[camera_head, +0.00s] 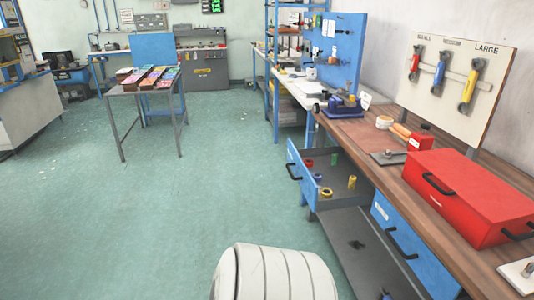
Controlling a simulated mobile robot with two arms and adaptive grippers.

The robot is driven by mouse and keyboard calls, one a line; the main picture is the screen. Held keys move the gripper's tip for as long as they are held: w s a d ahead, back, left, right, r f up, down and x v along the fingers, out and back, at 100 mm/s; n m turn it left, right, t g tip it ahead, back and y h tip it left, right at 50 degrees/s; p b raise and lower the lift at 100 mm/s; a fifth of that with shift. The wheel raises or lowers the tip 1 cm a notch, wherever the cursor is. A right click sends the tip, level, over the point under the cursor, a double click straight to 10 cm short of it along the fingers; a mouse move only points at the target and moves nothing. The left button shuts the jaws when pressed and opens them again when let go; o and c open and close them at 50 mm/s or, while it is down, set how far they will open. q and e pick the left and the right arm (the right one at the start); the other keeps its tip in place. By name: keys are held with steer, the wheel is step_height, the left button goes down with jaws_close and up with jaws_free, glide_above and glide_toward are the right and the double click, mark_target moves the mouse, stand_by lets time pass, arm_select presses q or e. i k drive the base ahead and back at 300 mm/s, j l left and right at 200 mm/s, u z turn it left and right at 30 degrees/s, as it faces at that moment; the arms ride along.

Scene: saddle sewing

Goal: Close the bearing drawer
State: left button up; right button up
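A blue drawer (295,160) under the wooden workbench (360,132) stands pulled out to the left. Its dark handle (293,172) is on the front face. Inside on the grey bottom lie a yellow ring (326,193), a yellow upright cylinder (351,182), and small red (309,163) and green (334,160) pieces, which look like bearings or bushings. A second blue drawer (390,225) with a black handle, nearer to me, is shut. Neither of my grippers shows in this view.
A red toolbox (470,190) stands on the bench. A tool board (455,80) with wrenches rises behind it. A grey lower shelf (350,240) lies under the drawers. A table (125,90) with coloured boxes stands farther back. The green floor (200,190) left of the drawer is clear.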

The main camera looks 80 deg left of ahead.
mark_target(335, 178)
steer(key=u, duration=2.1)
